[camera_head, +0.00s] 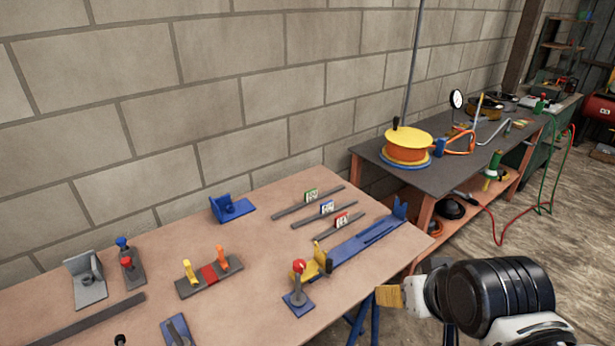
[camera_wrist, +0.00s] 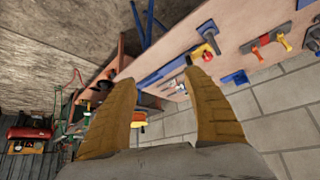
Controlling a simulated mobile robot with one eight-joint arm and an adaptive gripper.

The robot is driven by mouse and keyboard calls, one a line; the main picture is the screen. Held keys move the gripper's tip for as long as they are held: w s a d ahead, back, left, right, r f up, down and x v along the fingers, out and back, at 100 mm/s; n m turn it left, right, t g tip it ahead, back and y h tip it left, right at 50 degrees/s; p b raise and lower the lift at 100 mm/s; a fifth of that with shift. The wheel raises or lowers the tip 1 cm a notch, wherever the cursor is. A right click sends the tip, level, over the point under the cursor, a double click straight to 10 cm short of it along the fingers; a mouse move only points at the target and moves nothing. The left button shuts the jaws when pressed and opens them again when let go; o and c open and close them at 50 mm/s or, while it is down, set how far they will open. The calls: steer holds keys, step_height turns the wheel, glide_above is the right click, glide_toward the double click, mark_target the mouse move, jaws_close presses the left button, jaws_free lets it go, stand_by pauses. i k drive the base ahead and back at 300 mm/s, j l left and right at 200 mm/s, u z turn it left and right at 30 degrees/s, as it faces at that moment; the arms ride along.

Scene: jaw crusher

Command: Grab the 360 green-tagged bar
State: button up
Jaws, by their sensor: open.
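The tag's number is too small to read. Similar bars with a blue tag (camera_head: 327,208) and a red tag (camera_head: 342,219) lie in front of it, roughly parallel. My gripper shows as a tan finger (camera_head: 389,296) beyond the bench's right edge, well apart from the bars. In the wrist view, my gripper (camera_wrist: 158,77) has two tan fingers spread apart with nothing held; the green-tagged bar cannot be made out there.
A long blue fixture (camera_head: 365,238) lies right of the bars, with a yellow clamp (camera_head: 317,263) and a red-knobbed lever (camera_head: 298,285) at its near end. A blue bracket (camera_head: 232,208) stands left. A block wall backs the bench (camera_head: 270,260); a dark table (camera_head: 460,150) stands beyond.

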mark_target(310, 196)
steer(key=i+l+u, duration=1.15)
steer(key=k+l, duration=0.05)
steer(key=l, duration=0.05)
